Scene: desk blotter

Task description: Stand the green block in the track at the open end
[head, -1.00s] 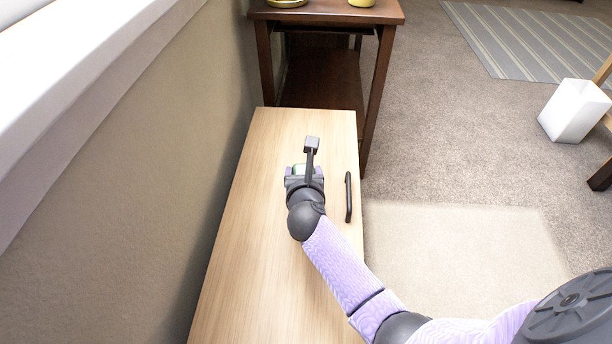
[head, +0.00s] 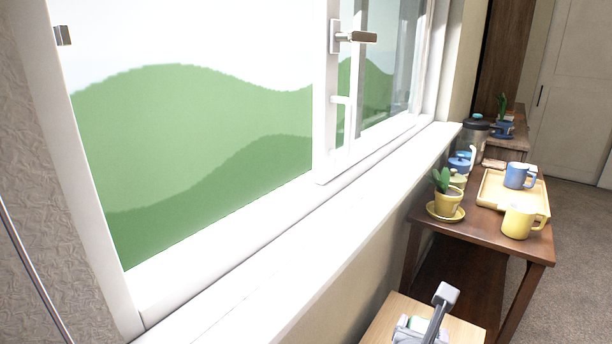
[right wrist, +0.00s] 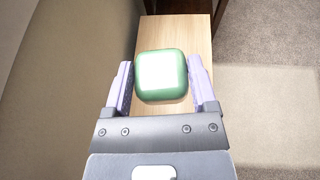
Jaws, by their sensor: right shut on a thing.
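My right gripper (head: 413,326) is at the bottom edge of the head view, below the window sill. It is shut on the green block (right wrist: 160,76), which sits between the two fingers in the right wrist view. The window's lower frame (head: 230,240) runs along the wall above the sill. The groove of the track and its open end cannot be made out clearly. My left gripper is out of view.
The white sill (head: 330,235) is bare. A wooden cabinet top (head: 462,332) lies under the gripper. Beyond it, a dark table (head: 485,234) holds a potted cactus (head: 447,200), a yellow mug (head: 520,222) and a tray (head: 492,190) with a blue mug (head: 517,176).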

